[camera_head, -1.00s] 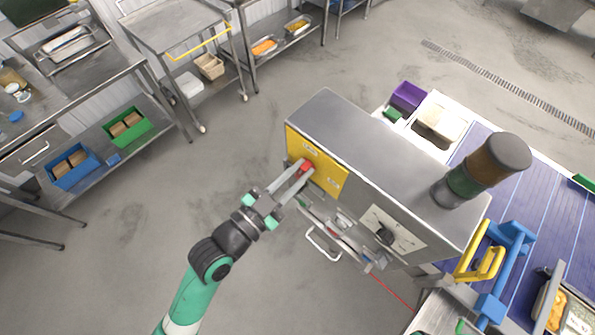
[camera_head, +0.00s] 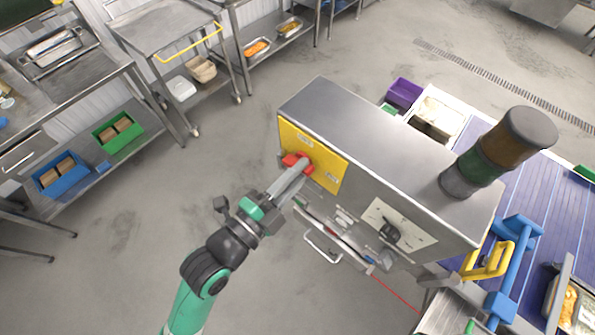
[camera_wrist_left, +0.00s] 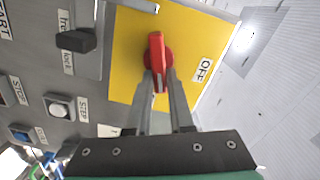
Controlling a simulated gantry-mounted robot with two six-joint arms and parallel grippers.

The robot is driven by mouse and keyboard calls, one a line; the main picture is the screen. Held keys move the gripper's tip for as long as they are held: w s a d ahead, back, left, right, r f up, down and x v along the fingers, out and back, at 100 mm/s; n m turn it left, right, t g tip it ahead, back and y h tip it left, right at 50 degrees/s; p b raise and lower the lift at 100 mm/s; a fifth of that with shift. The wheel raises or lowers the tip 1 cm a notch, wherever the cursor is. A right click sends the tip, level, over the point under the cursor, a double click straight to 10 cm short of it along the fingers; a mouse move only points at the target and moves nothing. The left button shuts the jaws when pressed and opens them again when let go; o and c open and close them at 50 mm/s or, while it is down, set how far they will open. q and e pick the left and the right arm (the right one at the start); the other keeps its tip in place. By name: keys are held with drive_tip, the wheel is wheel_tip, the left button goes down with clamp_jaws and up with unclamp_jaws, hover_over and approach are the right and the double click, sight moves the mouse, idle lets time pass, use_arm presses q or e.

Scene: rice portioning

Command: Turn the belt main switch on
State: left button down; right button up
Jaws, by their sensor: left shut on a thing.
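The belt main switch is a red rotary knob (camera_head: 297,161) on a yellow plate (camera_head: 327,175) on the front of a grey control box (camera_head: 370,150). In the left wrist view the red knob (camera_wrist_left: 157,62) stands at the middle of the yellow plate (camera_wrist_left: 125,60), with an OFF label (camera_wrist_left: 203,70) to its right. My left gripper (camera_head: 300,168) is shut on the knob's handle; its two fingers (camera_wrist_left: 159,80) lie on either side of it. The fingers partly hide the knob. My right gripper is not in view.
A black knob (camera_head: 388,234) and a bar handle (camera_head: 322,245) are lower on the box. A signal lamp (camera_head: 485,155) stands on top. A blue belt (camera_head: 545,190) lies to the right. Open floor (camera_head: 130,240) is at the left.

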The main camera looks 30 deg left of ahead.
use_arm(q)
drive_tip(key=m, duration=0.2)
drive_tip(key=m+b, duration=0.1)
drive_tip(key=m, duration=0.1)
drive_tip(key=shift+f, duration=0.3)
idle(0.4)
drive_tip(key=c, duration=0.8)
unclamp_jaws()
drive_tip(key=p+v, duration=0.3)
drive_tip(key=v, duration=0.8)
drive_tip(key=shift+s, duration=0.3)
